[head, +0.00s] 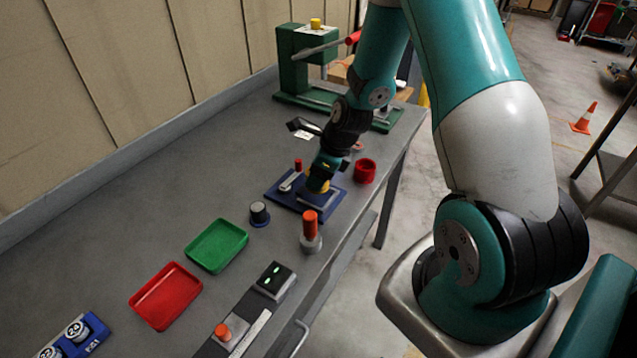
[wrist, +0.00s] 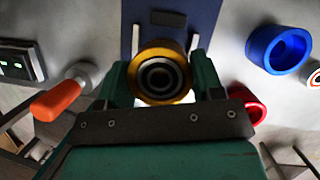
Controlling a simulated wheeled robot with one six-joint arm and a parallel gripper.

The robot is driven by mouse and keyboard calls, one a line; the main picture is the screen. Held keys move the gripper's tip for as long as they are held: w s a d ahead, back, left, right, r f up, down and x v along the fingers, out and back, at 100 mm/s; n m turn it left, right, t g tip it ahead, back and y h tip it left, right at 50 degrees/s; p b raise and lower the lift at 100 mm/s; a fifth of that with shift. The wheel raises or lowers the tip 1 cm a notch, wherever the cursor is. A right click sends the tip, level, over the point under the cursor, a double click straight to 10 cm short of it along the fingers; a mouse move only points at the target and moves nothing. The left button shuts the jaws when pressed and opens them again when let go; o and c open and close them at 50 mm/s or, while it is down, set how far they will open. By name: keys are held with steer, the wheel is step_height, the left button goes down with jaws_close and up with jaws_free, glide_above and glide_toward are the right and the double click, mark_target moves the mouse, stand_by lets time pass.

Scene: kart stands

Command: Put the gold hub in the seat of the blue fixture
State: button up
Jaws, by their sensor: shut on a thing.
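My gripper (wrist: 161,78) is shut on the gold hub (wrist: 160,46), a ring-shaped part with a dark stepped bore, held between the two green fingers. In the head view the gold hub (head: 318,186) shows just under my gripper (head: 324,173), over the blue fixture (head: 281,200). The blue fixture is a flat blue plate with a grey clamp bar and a small red knob at its left. Part of its plate (wrist: 196,12) shows beyond the hub in the wrist view. The seat is hidden, and I cannot tell whether the hub touches it.
A red ring (head: 365,171) stands right of the fixture; a blue ring (wrist: 278,48) shows in the wrist view. An orange-handled tool (head: 310,228) stands in front. A green press (head: 292,72) stands behind.

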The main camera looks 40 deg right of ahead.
steer(key=shift+f, duration=1.85)
steer(key=shift+f, duration=0.2)
steer(key=o, duration=1.1)
steer(key=shift+r, duration=0.15)
